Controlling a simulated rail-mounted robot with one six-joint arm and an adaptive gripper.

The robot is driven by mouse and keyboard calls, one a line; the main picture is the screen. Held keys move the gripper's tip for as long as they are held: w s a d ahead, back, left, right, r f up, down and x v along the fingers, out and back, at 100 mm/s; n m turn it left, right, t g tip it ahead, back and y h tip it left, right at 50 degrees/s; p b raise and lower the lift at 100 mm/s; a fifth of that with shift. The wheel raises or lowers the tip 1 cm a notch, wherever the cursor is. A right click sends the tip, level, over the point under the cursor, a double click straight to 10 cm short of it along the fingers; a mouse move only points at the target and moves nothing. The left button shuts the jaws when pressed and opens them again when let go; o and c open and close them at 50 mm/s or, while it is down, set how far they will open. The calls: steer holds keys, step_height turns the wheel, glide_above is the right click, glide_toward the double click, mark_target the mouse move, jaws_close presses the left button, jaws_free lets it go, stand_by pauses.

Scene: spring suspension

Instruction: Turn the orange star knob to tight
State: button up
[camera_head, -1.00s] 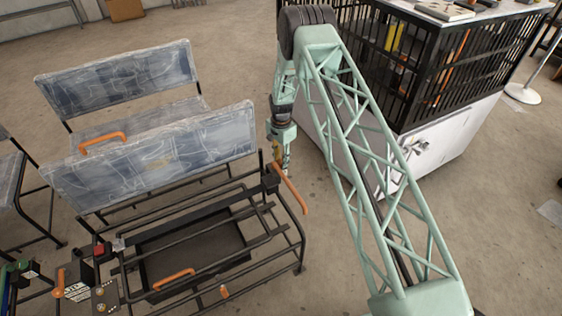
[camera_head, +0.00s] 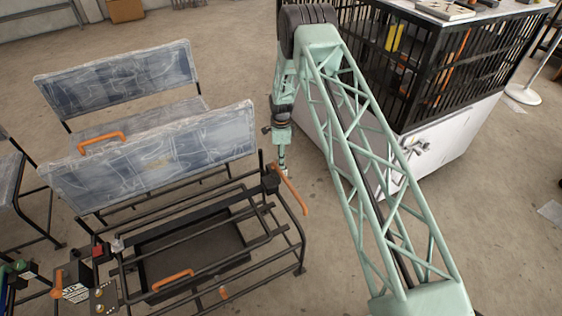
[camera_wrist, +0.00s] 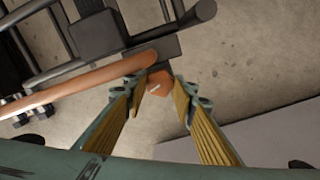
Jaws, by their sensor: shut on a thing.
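The orange star knob (camera_wrist: 159,85) shows in the wrist view, just below the end of a dark block on the frame. A small pale mark is on its face. My gripper (camera_wrist: 163,93) has its yellow-padded fingers on either side of the knob, shut on it at the fingertips. In the head view, my gripper (camera_head: 284,170) points down beside the right end of the seat frame, and the knob is too small or hidden to make out there. Which way counts as tight cannot be read.
A long orange handle (camera_wrist: 95,84) runs close to my left finger, and also shows in the head view (camera_head: 291,190). The dark tubular seat frame (camera_head: 302,245) lies left of my gripper. A white-based cabinet (camera_head: 450,140) stands right. Bare floor lies between.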

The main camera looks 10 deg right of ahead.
steer(key=shift+m, duration=0.4)
steer(key=o, duration=0.8)
steer(key=shift+o, duration=0.2)
steer(key=shift+r, duration=0.1)
steer(key=shift+r, duration=3.9)
steer(key=shift+d, duration=0.1)
